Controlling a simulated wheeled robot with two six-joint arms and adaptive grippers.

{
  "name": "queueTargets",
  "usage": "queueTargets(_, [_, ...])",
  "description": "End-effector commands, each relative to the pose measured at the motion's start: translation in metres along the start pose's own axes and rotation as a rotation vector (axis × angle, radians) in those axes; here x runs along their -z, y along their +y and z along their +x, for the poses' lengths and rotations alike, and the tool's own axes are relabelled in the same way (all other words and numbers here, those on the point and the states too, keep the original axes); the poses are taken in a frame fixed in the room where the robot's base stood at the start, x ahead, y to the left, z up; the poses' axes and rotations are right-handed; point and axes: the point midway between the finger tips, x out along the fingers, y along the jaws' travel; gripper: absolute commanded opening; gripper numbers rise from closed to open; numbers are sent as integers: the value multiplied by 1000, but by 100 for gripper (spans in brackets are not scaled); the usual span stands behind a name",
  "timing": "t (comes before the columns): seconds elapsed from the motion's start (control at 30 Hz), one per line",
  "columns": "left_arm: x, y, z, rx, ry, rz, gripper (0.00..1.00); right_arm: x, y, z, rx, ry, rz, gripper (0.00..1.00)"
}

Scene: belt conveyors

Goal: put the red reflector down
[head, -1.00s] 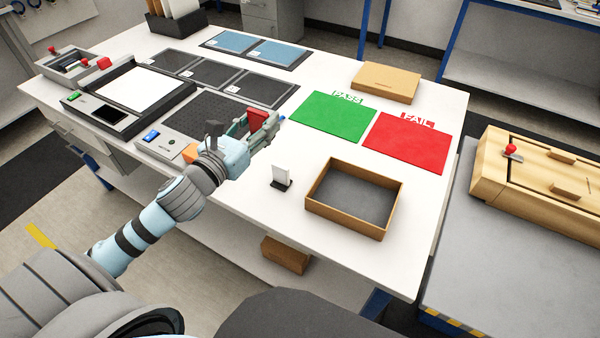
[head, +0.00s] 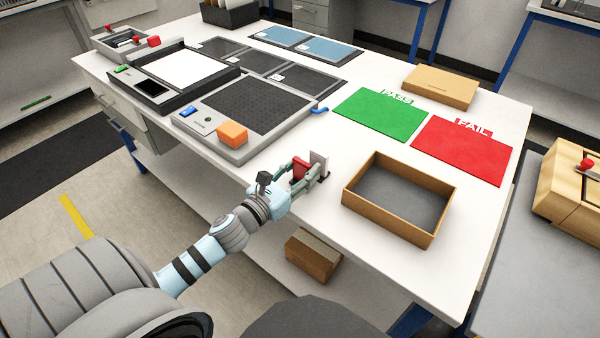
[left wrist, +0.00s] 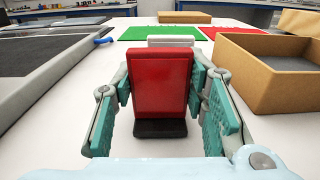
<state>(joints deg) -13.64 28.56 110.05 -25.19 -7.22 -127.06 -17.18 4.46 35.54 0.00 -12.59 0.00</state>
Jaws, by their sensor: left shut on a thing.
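The red reflector (head: 299,168) is held upright between the fingers of my left gripper (head: 305,176), over the front part of the white table. In the left wrist view the reflector (left wrist: 160,82) fills the space between the teal finger pads. A small stand with a pale upright plate (head: 319,160) is directly beyond it. The plate's top edge (left wrist: 170,41) shows above the reflector in the left wrist view. A black flat piece (left wrist: 160,128) shows under the reflector; I cannot tell whether the two touch. My right gripper is out of view.
An open cardboard box (head: 433,236) stands right of my gripper. A grey tester with an orange block (head: 232,134) is to the left. Behind are a green PASS mat (head: 382,114), a red FAIL mat (head: 463,150) and a closed carton (head: 440,88).

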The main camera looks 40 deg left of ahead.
Motion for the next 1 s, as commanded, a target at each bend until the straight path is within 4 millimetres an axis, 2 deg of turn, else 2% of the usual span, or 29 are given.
queueTargets(0.17, [4, 0, 0, 0, 0, 0, 0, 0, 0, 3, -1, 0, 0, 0])
queueTargets(0.2, [3, 0, 0, 0, 0, 0, 46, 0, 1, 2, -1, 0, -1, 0])
queueTargets(0.3, [3, 0, 0, 0, 0, 0, 60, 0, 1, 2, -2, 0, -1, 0])
queueTargets(0.67, [-3, 0, 0, 0, 0, 0, 60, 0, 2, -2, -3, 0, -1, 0])
queueTargets(0.7, [0, 0, -3, 1, 2, 4, 60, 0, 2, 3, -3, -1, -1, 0])
queueTargets(0.87, [8, -1, -26, 5, 1, 8, 60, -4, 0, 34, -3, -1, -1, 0])
queueTargets(1.0, [6, -1, -56, 5, 8, 12, 60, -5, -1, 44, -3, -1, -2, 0])
